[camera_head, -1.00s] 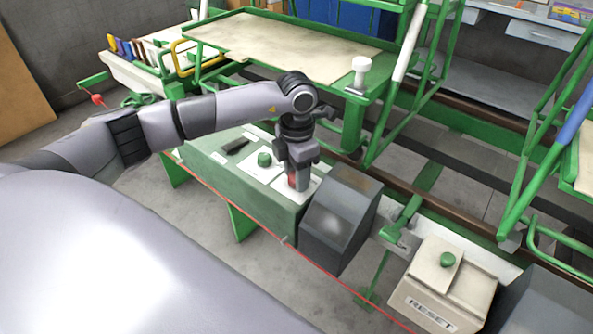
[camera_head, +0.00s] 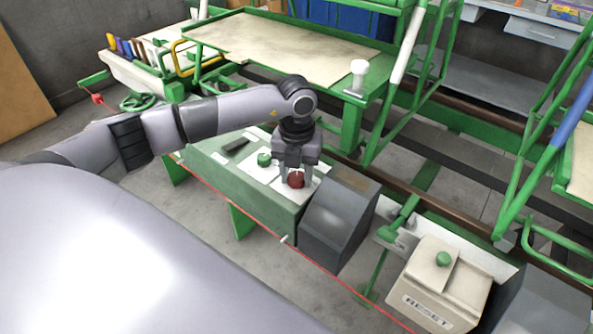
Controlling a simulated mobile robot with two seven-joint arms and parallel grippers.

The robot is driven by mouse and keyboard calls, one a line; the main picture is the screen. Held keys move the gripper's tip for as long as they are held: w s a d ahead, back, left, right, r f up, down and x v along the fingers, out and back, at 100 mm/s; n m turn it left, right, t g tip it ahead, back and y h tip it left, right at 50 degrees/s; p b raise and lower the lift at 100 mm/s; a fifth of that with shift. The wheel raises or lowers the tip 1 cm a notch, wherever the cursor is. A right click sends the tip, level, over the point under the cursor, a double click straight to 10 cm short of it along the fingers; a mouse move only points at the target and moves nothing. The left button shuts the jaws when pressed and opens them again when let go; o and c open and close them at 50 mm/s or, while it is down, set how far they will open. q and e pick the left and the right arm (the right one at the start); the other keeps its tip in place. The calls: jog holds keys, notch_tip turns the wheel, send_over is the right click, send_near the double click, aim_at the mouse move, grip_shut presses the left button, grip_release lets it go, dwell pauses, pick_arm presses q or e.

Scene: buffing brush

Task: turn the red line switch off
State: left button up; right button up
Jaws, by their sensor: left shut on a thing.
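The red line switch (camera_head: 296,180) is a round red knob on a white plate at the right end of the green control box (camera_head: 262,205). My left gripper (camera_head: 297,177) reaches down over it from above, with a finger on each side of the knob, and is shut on it. The fingers partly hide the knob, and I cannot make out which way it is turned. My right gripper is not in view.
A green knob (camera_head: 264,159) on a white plate sits left of the red one. A dark grey sloped box (camera_head: 338,222) stands close on the right. Further right is a beige RESET box (camera_head: 440,285). A green-framed table (camera_head: 285,45) stands behind.

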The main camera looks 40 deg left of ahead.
aim_at(296, 177)
pick_arm(q)
jog(key=shift+w+r+n, duration=0.1)
jog(key=shift+n, duration=0.6)
jog(key=o, duration=1.1)
jog(key=shift+c, duration=0.2)
jog(key=shift+r, duration=3.55)
